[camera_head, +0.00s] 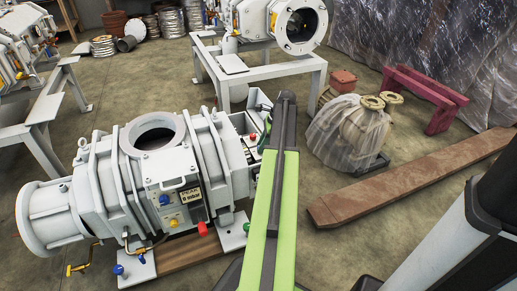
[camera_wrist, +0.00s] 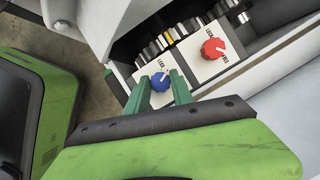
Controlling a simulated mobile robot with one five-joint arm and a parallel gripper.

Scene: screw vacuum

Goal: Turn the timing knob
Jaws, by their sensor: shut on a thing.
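In the wrist view, two knobs sit on white plates with small labels that are hard to read: a blue knob (camera_wrist: 158,81) and a red knob (camera_wrist: 213,48), each with a white pointer mark. My gripper (camera_wrist: 160,86) has its two green fingers on either side of the blue knob and is shut on it. The red knob is free, up and to the right of my fingers. I cannot tell from the labels which knob is the timing knob.
A front panel (camera_head: 178,200) on the machine carries another blue and a yellow knob. A white metal table (camera_head: 262,72) stands behind. A plastic-wrapped unit (camera_head: 345,130), a wooden beam (camera_head: 410,180) and a dark red stand (camera_head: 425,92) are to the right.

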